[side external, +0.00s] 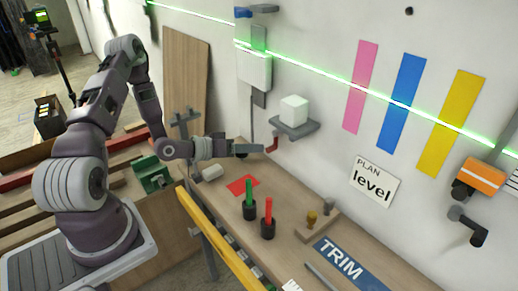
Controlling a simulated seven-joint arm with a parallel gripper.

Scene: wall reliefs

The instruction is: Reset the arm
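My arm reaches from the left toward the wall. My gripper (250,149) is level above the back of the workbench (222,192), pointing right. Its fingers are small and dark here, so I cannot tell whether they are open or shut. A small red part (272,144) shows just beyond the fingertips; I cannot tell whether they touch it. A grey wall shelf (296,130) with a white cube (294,109) is to the right and slightly above my gripper.
A grey wall box (254,68) hangs above my gripper. Below stand a green peg (249,190) and a red peg (268,212) in dark holders, near a red sheet (243,185). A yellow rail (215,240) lines the bench front. An orange device (484,176) is on the right wall.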

